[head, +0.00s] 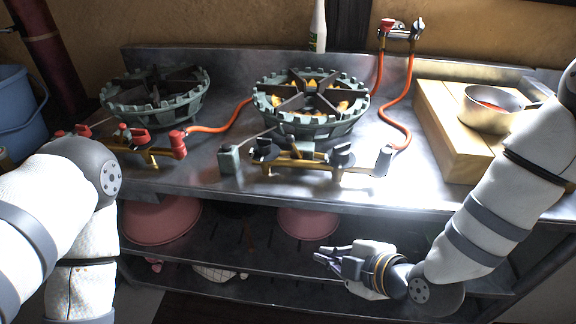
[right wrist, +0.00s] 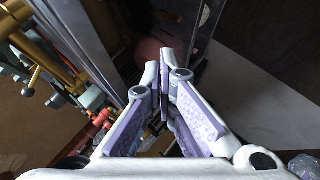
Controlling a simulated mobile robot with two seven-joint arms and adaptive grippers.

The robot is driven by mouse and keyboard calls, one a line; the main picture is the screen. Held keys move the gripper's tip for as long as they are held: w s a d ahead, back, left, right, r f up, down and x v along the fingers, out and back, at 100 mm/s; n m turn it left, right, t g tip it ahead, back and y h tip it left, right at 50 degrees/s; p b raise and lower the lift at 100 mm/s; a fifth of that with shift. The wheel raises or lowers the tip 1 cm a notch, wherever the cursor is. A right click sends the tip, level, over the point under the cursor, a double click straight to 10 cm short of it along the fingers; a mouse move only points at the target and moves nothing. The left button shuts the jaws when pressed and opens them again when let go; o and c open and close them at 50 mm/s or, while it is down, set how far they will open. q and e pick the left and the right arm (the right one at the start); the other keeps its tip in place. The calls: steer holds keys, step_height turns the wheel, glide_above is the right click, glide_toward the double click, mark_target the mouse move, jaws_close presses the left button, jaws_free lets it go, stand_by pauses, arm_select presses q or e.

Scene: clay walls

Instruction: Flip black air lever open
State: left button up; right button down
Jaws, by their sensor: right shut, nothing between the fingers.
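The middle burner's brass valve pipe (head: 300,163) runs along the front of the steel counter. It carries a black lever or knob at its left (head: 264,150) and another black one at its right (head: 342,155); I cannot tell which is the air lever, nor its setting. My right gripper (head: 328,258) is shut and empty, in front of and below the counter edge, apart from the valves. In the right wrist view its fingers (right wrist: 166,85) meet at the tips, with brass pipe (right wrist: 42,55) at the upper left. My left arm shows at the left, but its gripper does not.
The middle burner (head: 310,100) shows flames. A left burner (head: 155,92) has red-knobbed valves (head: 133,135). Orange hoses (head: 392,110) run behind. A pan (head: 490,108) stands on a wooden block (head: 440,130) at the right. Pink bowls (head: 307,222) sit on the lower shelf.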

mark_target(294, 148)
arm_select(q)
steer(key=shift+s+f, duration=0.15)
arm_select(e)
steer(key=w+a+r+n+t+y, duration=0.3)
steer(key=w+r+n, duration=0.6)
steer(key=r, duration=0.5)
steer(key=shift+w+a+r+t, duration=0.35)
steer(key=shift+w+a+t, duration=0.15)
steer(key=shift+w+t, duration=0.15)
steer(key=x, duration=0.3)
steer(key=b+x, duration=0.1)
steer(key=x, duration=0.2)
steer(key=b+x, duration=0.1)
steer(key=x, duration=0.2)
steer(key=shift+s+f, duration=0.15)
steer(key=shift+f, duration=0.1)
arm_select(q)
steer(key=shift+s+f+g, duration=0.5)
steer(key=shift+s+f, duration=0.6)
arm_select(e)
steer(key=shift+w+a+r, duration=0.1)
steer(key=shift+w+a, duration=0.25)
steer(key=shift+w, duration=0.05)
